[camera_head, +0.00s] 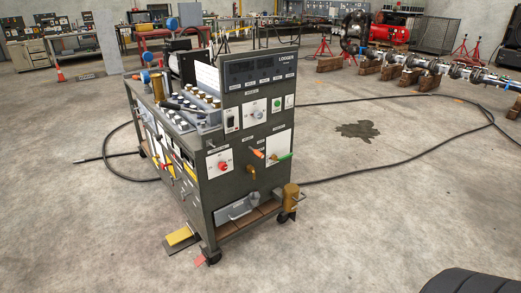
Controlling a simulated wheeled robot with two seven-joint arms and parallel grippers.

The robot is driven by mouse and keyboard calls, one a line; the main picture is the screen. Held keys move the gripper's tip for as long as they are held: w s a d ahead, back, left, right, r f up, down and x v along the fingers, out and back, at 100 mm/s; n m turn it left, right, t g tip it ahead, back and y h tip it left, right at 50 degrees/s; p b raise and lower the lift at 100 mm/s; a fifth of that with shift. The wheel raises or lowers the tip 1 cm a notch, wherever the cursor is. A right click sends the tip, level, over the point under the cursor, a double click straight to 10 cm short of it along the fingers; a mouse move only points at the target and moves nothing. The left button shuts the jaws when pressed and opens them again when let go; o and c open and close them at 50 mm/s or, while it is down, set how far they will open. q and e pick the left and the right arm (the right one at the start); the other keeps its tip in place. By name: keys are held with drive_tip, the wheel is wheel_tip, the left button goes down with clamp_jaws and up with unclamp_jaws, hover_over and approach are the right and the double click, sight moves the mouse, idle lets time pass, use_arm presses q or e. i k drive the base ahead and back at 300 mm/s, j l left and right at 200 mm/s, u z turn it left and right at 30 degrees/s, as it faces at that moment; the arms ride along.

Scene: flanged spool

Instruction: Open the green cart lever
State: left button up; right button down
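The grey cart (235,185) stands on the concrete floor in the middle of the head view, with its end panel facing me. The green lever (285,156) is on a white plate at the right of this panel. Its handle points right and lies almost level, tilted slightly up. Beside it on the left is an orange-handled lever (258,153), and a brass fitting (251,172) sits below that. Neither of my grippers is in view.
A brass cylinder (291,198) stands at the cart's lower right corner. A black hose (420,153) loops over the floor at right. A yellow pedal (179,237) is at lower left. A dark ribbed object (475,283) shows at bottom right. The floor before the panel is mostly clear.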

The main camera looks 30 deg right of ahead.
sight(274, 157)
drive_tip(key=i+l+z, duration=0.1)
drive_tip(key=z, duration=0.4)
drive_tip(key=i+l+z, duration=0.1)
drive_tip(key=z, duration=0.35)
drive_tip(key=i+l+z, duration=0.1)
drive_tip(key=z, duration=0.4)
drive_tip(key=i+z, duration=0.2)
drive_tip(key=i, duration=0.3)
drive_tip(key=i+j+z, duration=0.2)
drive_tip(key=i, duration=0.3)
drive_tip(key=i+j+z, duration=0.1)
drive_tip(key=i+z, duration=0.15)
drive_tip(key=i, duration=0.25)
